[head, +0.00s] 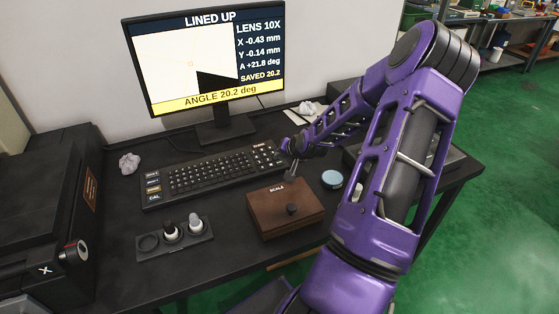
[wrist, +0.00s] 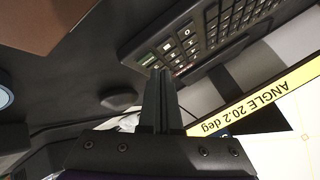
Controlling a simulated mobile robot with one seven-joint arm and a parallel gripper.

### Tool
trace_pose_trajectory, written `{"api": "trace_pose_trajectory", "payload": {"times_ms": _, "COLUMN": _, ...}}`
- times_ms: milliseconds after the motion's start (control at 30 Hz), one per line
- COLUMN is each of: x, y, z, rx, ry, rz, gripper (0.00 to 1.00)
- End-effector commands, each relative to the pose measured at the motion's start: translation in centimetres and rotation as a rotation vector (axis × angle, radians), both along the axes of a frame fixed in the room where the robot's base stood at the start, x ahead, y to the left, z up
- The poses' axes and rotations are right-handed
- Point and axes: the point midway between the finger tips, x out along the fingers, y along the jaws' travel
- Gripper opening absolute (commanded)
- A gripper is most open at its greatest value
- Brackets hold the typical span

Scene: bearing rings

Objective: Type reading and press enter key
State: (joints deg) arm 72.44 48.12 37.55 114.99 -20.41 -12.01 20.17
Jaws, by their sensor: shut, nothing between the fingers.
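The monitor (head: 208,62) reads "LINED UP", LENS 10X, X -0.43 mm, Y -0.14 mm, A +21.8 deg and SAVED 20.2. Its yellow strip reads "ANGLE 20.2 deg", which also shows upside down in the wrist view (wrist: 243,104). The black keyboard (head: 215,174) lies in front of it, with labelled keys at its left end, one reading CAL. My gripper (head: 291,173) is at the keyboard's right end, shut and empty. In the wrist view its fingertips (wrist: 160,75) point toward the number keys (wrist: 180,50). I cannot tell whether they touch a key.
A holder (head: 174,240) with two knobbed pieces is front left.

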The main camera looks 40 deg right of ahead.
Motion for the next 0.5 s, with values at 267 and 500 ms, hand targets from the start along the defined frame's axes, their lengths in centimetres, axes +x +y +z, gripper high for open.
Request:
{"api": "trace_pose_trajectory", "payload": {"times_ms": 267, "x": 0.0, "y": 0.0, "z": 0.0, "rx": 0.000, "ry": 0.000, "rz": 0.000, "gripper": 0.00}}
{"api": "trace_pose_trajectory", "payload": {"times_ms": 500, "x": 0.0, "y": 0.0, "z": 1.6, "rx": -0.001, "ry": -0.001, "rz": -0.001, "gripper": 0.00}}
